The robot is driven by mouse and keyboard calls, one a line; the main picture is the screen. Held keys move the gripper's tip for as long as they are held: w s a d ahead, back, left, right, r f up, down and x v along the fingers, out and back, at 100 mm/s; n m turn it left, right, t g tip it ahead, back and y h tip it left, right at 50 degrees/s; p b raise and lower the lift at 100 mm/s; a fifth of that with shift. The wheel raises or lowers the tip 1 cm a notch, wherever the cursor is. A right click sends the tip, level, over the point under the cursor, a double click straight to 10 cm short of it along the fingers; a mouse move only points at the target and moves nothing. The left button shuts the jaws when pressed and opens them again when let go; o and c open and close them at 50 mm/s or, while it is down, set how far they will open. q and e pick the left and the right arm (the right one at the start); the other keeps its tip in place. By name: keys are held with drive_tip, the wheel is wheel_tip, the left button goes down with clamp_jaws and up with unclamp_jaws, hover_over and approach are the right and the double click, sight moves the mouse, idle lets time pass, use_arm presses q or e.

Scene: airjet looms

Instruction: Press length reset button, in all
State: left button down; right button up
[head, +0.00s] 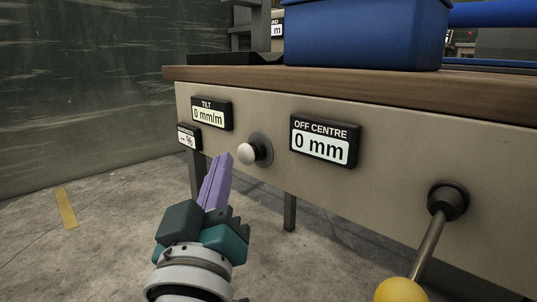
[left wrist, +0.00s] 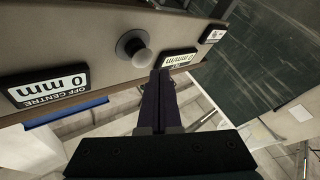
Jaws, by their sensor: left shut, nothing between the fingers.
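A round whitish push button (head: 247,153) with a dark collar sits on the beige front panel (head: 270,105) of a bench, between two displays. It also shows in the left wrist view (left wrist: 139,56), just beyond my fingertips and slightly to their left. My left gripper (head: 220,160), with purple fingers, is shut and empty. Its tips are just left of the button and look apart from it; the exact gap is hard to tell. In the left wrist view the gripper (left wrist: 160,75) points at the panel. My right gripper is not in view.
Displays read TILT 0 mm/m (head: 211,114) and OFF CENTRE 0 mm (head: 323,141); a smaller one (head: 188,137) is partly hidden. A lever with a yellow knob (head: 401,290) juts out at right. A blue bin (head: 365,35) stands on the wooden top. Floor at left is clear.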

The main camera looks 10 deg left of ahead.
use_arm(q)
drive_tip(key=shift+w, duration=0.1)
idle(0.7)
drive_tip(key=shift+w+d, duration=0.25)
drive_tip(key=shift+d, duration=0.05)
drive_tip(key=shift+w+d+b, duration=0.3)
drive_tip(key=shift+w+b, duration=0.1)
drive_tip(key=shift+w, duration=0.05)
idle(0.9)
idle(0.3)
drive_tip(key=shift+s+a+p, duration=0.6)
drive_tip(key=shift+s+p, duration=0.15)
drive_tip(key=shift+s, duration=0.05)
